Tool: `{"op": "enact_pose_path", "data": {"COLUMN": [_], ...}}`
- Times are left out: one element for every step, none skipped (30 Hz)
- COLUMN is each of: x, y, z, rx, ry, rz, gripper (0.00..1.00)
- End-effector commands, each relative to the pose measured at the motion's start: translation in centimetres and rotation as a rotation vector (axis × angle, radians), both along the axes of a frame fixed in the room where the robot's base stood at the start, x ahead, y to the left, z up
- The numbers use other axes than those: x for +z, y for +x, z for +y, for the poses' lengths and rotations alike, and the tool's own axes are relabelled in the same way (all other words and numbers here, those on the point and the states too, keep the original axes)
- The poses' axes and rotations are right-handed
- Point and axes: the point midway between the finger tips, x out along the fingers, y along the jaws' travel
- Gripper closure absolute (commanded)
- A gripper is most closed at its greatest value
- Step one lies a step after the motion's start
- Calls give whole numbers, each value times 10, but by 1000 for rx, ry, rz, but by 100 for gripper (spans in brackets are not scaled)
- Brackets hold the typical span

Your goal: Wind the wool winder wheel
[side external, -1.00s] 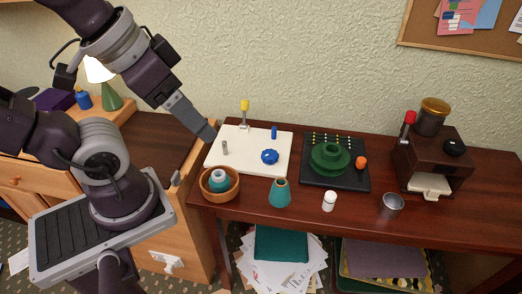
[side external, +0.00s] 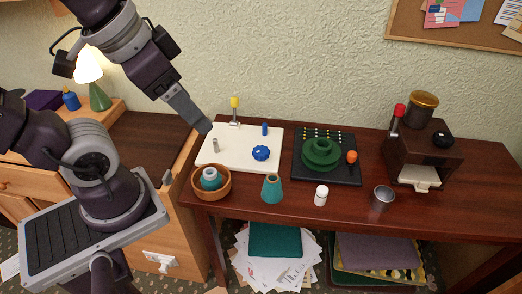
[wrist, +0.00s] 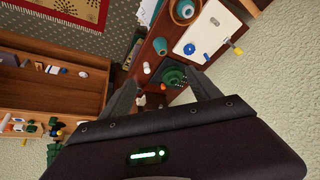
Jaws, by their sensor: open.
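A dark green stepped wheel (side external: 321,153) sits on a black base (side external: 325,178) on the brown table, with an orange knob (side external: 352,157) at its right. To its left is a white board (side external: 225,160) carrying a blue lobed knob (side external: 261,153), a blue peg, a grey post and a yellow-topped lever (side external: 234,104). I cannot tell for sure which of these is the wool winder. My gripper (side external: 207,128) hangs above the white board's left edge, apart from the green wheel. In the wrist view my gripper (wrist: 163,94) is open and empty, and the green wheel (wrist: 172,77) shows between its fingers.
A wooden bowl (side external: 197,187) with a teal spool, a teal cone (side external: 272,188), a white bottle (side external: 321,195) and a metal cup (side external: 383,198) stand along the front. A dark brown machine (side external: 410,160) stands at the right. A wall is close behind the table.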

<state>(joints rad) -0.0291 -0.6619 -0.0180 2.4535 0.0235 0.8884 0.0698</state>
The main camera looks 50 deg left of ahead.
Motion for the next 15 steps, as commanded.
{"op": "enact_pose_path", "data": {"x": [0, -2, -6, -10, -17, -28, -39, -51, -70, -86, -103, -127, -146, -164, -187], "y": [20, 35, 57, 75, 92, 115, 131, 147, 167, 181, 194, 209, 218, 225, 234], "z": [7, 12, 21, 28, 35, 45, 53, 61, 71, 80, 88, 98, 106, 112, 119], "rx": [-45, -90, -160, -218, -279, -363, -428, -492, -581, -647, -714, -798, -860, -915, -983], "ry": [54, 97, 152, 189, 222, 259, 279, 294, 309, 315, 315, 312, 306, 299, 289], "rz": [43, 75, 122, 156, 192, 236, 269, 299, 338, 363, 384, 406, 419, 427, 433], "gripper": [29, 29, 29, 29, 29, 29, 29, 29, 29, 29, 29, 29, 29, 29, 29]}}
